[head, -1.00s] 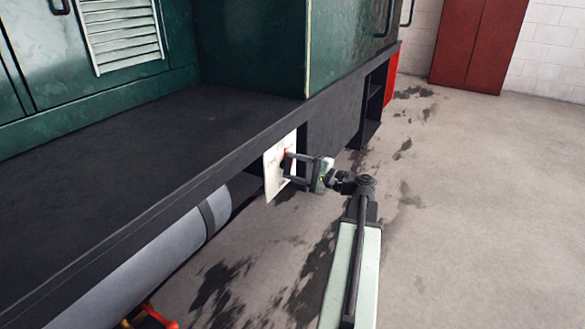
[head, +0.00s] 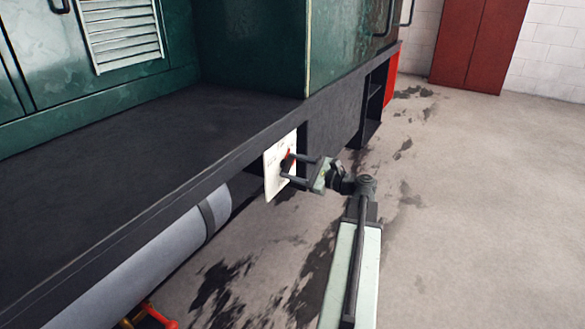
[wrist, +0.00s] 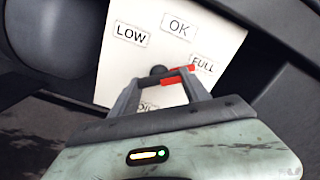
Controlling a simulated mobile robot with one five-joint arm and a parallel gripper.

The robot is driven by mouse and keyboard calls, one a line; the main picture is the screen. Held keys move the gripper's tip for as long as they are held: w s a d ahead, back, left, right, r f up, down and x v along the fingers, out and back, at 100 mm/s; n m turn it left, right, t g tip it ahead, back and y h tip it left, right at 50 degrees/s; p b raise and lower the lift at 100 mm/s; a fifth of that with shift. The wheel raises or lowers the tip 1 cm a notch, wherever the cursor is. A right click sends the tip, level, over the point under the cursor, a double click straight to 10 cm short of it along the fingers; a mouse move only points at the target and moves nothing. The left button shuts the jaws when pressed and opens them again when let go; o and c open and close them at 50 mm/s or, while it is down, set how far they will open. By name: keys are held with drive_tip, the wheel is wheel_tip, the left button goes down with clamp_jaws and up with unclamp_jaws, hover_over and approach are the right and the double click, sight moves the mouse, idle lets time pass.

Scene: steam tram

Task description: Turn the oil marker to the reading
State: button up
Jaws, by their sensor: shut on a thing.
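A white plate (wrist: 125,68) with the labels LOW, OK and FULL fills the upper middle of the wrist view; a lower label, partly hidden by my gripper, seems to read OIL. The plate also shows on the vehicle's side in the head view (head: 274,181). The red oil marker (wrist: 178,80) has a black hub (wrist: 158,70) and its red tip lies towards FULL, just below that label. My gripper (wrist: 163,80) is shut on the marker, its fingers on either side. In the head view, my gripper (head: 288,166) reaches the plate from the right.
The dark running board (head: 130,150) juts out above and left of the plate. A grey cylinder (head: 150,265) lies beneath it, with a red fitting (head: 160,318) below. Open floor (head: 470,210) lies to the right.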

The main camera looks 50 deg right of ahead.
drive_tip(key=shift+f, duration=0.1)
idle(0.3)
drive_tip(key=o, duration=1.4)
drive_tip(key=v, duration=0.8)
drive_tip(key=shift+a, duration=0.1)
